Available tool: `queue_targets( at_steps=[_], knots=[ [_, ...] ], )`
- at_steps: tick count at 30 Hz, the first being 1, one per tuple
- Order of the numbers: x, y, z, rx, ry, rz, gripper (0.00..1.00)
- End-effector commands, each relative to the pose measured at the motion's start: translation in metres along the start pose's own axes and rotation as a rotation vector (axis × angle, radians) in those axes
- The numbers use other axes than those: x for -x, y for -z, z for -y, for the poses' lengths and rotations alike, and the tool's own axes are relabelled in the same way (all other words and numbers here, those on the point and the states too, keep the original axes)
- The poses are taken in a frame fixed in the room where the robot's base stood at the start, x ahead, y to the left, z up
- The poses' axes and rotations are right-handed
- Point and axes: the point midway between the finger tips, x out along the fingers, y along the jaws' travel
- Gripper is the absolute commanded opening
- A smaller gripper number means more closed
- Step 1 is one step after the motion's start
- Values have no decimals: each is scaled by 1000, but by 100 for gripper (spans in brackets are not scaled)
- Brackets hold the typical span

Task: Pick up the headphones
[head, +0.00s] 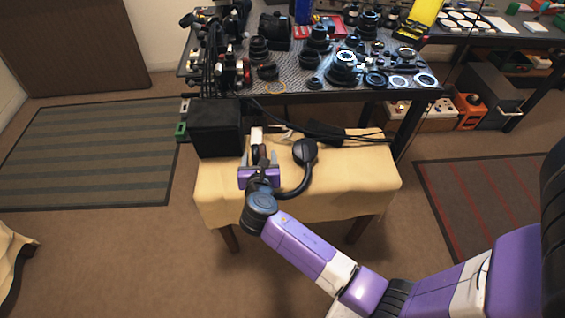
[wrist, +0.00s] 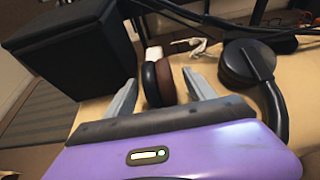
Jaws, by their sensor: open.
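The headphones (head: 304,152) lie on a small table with a yellow cloth (head: 350,185). Their right ear cup and curved black band show clearly in the head view. In the wrist view the right ear cup (wrist: 247,62) is black and lies to the right of my fingers. The other ear cup (wrist: 163,82), black with a brown pad, stands on edge between my two fingers. My gripper (head: 259,162) is open, with a grey finger on each side of that cup in the wrist view (wrist: 163,95). I cannot tell whether either finger touches it.
A black box (head: 215,128) stands close on the left of my gripper, also in the wrist view (wrist: 65,45). Black cables run along the back of the cloth. A workbench (head: 300,98) crowded with lenses stands behind. The cloth's right side is clear.

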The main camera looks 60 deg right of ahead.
Motion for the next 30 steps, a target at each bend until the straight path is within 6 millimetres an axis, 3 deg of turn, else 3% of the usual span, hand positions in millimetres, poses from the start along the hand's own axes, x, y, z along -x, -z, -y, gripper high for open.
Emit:
queue_targets(
  at_steps=[6, 15, 25, 30],
  knots=[
    [-28, 2, -2, -1, 1, 0, 64],
    [-32, 1, -2, -1, -1, 0, 64],
    [-32, 1, -2, -1, -1, 0, 0],
    [-32, 0, -2, -1, -1, 2, 0]
  ],
)
